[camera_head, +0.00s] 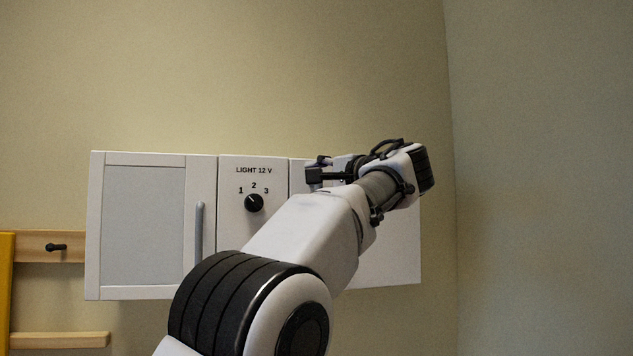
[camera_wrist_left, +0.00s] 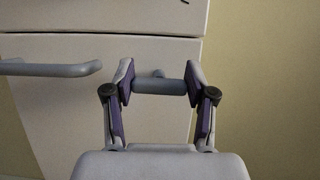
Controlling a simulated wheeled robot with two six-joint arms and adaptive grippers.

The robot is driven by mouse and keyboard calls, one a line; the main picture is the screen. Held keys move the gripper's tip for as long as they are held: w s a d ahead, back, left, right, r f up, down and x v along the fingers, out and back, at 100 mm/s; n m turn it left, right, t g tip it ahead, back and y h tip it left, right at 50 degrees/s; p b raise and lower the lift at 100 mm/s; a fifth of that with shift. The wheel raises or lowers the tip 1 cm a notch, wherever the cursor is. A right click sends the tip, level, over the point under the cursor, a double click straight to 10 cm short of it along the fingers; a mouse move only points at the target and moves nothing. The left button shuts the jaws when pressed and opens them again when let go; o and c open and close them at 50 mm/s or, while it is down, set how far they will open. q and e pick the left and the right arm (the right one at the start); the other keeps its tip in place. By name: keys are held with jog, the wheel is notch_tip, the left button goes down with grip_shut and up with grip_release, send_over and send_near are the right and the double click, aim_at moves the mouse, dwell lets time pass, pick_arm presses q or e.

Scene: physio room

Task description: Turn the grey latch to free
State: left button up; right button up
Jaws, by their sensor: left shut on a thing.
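The grey latch (camera_wrist_left: 160,87) is a short round bar in the left wrist view, standing off a white cabinet panel on a small stub. It lies level across that picture. My left gripper (camera_wrist_left: 158,88) is shut on it, with one purple-padded finger at each end of the bar. In the head view my left gripper (camera_head: 319,168) is at the right part of the white wall cabinet, partly hidden by my own wrist. The latch cannot be made out there. My right gripper is in neither view.
A grey bar handle (camera_wrist_left: 52,68) sits left of the latch in the wrist view. In the head view the cabinet has a left door (camera_head: 145,225) with a grey handle (camera_head: 199,235) and a black knob (camera_head: 254,203) under "LIGHT 12 V". Wooden rails (camera_head: 60,340) are at the left.

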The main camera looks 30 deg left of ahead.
pick_arm(q)
jog(key=shift+r, duration=0.3)
jog(key=o, duration=0.9)
jog(key=shift+o, duration=1.3)
jog(key=shift+w+a+f, duration=0.1)
jog(key=shift+w+f, duration=0.15)
jog(key=v, duration=1.1)
jog(key=shift+d, duration=0.3)
jog(key=shift+d, duration=0.1)
